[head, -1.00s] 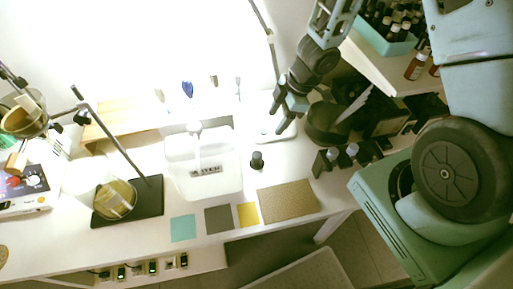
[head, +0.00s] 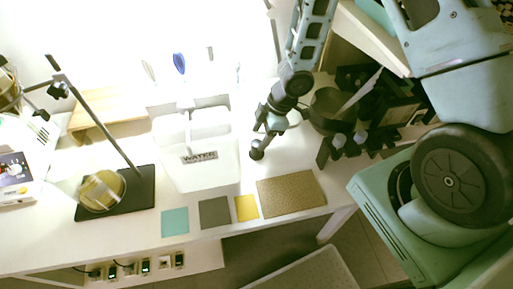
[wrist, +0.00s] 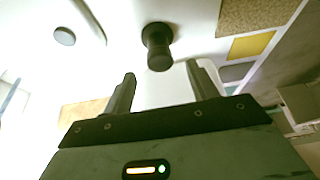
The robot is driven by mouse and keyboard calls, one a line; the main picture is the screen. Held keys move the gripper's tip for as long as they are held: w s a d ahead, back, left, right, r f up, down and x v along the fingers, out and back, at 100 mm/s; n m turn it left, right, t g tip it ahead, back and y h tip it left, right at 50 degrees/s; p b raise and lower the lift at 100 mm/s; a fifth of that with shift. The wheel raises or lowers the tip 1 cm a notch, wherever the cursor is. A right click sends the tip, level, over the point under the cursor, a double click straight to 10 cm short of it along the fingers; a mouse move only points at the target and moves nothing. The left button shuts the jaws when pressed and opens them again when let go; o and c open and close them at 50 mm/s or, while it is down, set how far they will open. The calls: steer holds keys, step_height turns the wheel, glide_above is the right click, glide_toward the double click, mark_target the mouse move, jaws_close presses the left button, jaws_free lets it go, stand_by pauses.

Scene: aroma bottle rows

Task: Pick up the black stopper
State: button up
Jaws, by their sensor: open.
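The black stopper (head: 257,152) stands on the white table, right of the clear container labelled WATER (head: 235,170). In the wrist view the stopper (wrist: 158,45) shows as a dark round-topped piece with a wider base, just beyond the fingertips and between their lines. My gripper (wrist: 160,70) is open and empty, with one finger on each side. In the head view my gripper (head: 266,133) is right above and beside the stopper and partly overlaps it. I cannot tell whether they touch.
Teal (head: 175,222), grey (head: 214,212) and yellow (head: 246,208) squares and a tan mat (head: 292,194) lie along the front edge. Small dark bottles (head: 338,143) and a dark pan (head: 327,108) stand to the right. A stand with a black base (head: 140,196) is at the left.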

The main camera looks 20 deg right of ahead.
mark_target(257, 142)
steer(key=x, duration=0.4)
steer(key=shift+f, duration=0.2)
steer(key=c, duration=0.9)
